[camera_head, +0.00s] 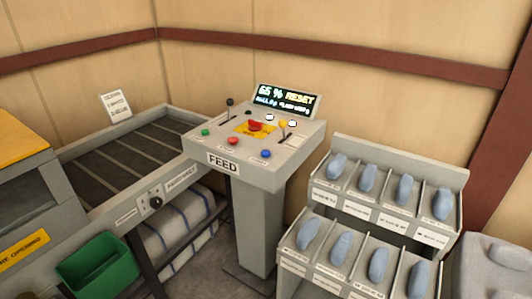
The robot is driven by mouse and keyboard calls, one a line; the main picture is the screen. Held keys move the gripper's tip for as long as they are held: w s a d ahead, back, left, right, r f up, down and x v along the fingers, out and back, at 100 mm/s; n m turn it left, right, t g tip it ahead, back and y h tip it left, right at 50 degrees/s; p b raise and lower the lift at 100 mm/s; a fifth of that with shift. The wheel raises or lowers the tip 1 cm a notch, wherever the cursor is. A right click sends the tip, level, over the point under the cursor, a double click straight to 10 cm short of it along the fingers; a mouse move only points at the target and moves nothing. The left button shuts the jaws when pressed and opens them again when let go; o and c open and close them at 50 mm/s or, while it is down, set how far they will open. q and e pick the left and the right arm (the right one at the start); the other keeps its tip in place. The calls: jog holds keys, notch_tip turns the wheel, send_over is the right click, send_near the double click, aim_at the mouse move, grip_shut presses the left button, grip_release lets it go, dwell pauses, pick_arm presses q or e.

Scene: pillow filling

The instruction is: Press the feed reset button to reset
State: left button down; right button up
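The grey FEED console (223,164) stands on a pedestal in the middle of the head view. Its screen (287,98) reads "65 % RESET", with a smaller line I cannot read surely. On the sloped top are a green button (205,132), a red button (233,141) and a blue button (266,154) along the front. A large red button (254,126) sits on a yellow plate behind them. The labels by the buttons are too small to read, so I cannot tell which is the reset button. Neither gripper is in view.
A slatted conveyor (125,160) lies left of the console, with striped pillows (180,235) beneath. A green bin (98,265) stands at lower left. A two-tier rack (458,190) of blue-grey pieces stands at right. A black lever (230,103) and a yellow-knobbed lever (283,124) rise from the console.

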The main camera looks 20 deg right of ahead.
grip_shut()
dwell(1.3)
